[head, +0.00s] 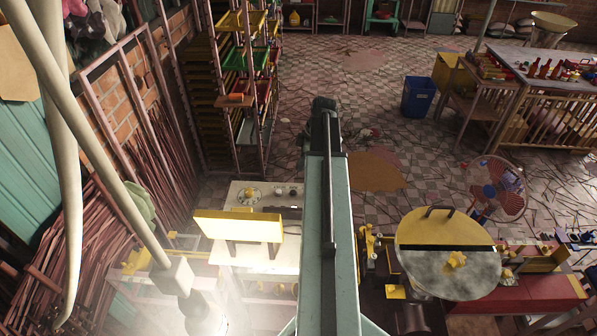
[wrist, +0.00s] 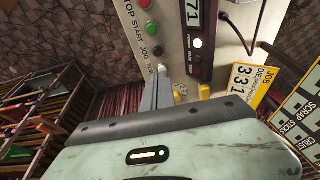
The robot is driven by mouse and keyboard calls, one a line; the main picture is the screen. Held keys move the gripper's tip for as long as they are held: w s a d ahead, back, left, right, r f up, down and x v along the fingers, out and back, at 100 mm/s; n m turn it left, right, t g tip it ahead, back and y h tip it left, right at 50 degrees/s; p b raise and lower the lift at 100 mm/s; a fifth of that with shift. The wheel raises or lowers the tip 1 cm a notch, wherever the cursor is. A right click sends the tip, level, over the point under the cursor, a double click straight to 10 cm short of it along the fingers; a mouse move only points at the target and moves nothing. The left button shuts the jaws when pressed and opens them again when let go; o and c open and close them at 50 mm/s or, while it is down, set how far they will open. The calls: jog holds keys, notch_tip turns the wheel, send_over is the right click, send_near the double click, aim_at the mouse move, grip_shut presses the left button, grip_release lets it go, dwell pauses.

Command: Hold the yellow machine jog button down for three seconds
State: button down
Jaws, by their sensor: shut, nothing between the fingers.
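My gripper (wrist: 161,72) is shut and empty. Its narrow grey fingers point up at the panel, and their tips show just below the jog button, by a small pale knob. I cannot tell whether the tips touch anything. In the head view my arm runs up the middle, and the gripper is not clear.
A digital display (wrist: 193,14) and a yellow job card (wrist: 252,85) sit right of the buttons. In the head view, a round drum-like machine (head: 448,275) and a red fan (head: 497,185) stand right; a tray rack (head: 240,60) stands behind left. Tiled floor is open beyond.

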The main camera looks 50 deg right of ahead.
aim_at(294, 193)
jog(key=b+x, duration=0.3)
jog(key=x, duration=0.1)
jog(key=b+x, duration=0.7)
jog(key=x, duration=0.1)
jog(key=shift+s+d+f+b, duration=0.2)
jog(key=shift+s+d+b, duration=0.15)
jog(key=shift+s+b, duration=0.05)
jog(key=shift+f, duration=0.1)
jog(key=shift+f+b, duration=0.85)
jog(key=shift+b, duration=0.1)
jog(key=shift+s+a+f+b, duration=0.1)
jog(key=shift+s+a+b, duration=0.05)
jog(key=shift+s+b, duration=0.2)
jog(key=shift+w, duration=0.1)
dwell(1.3)
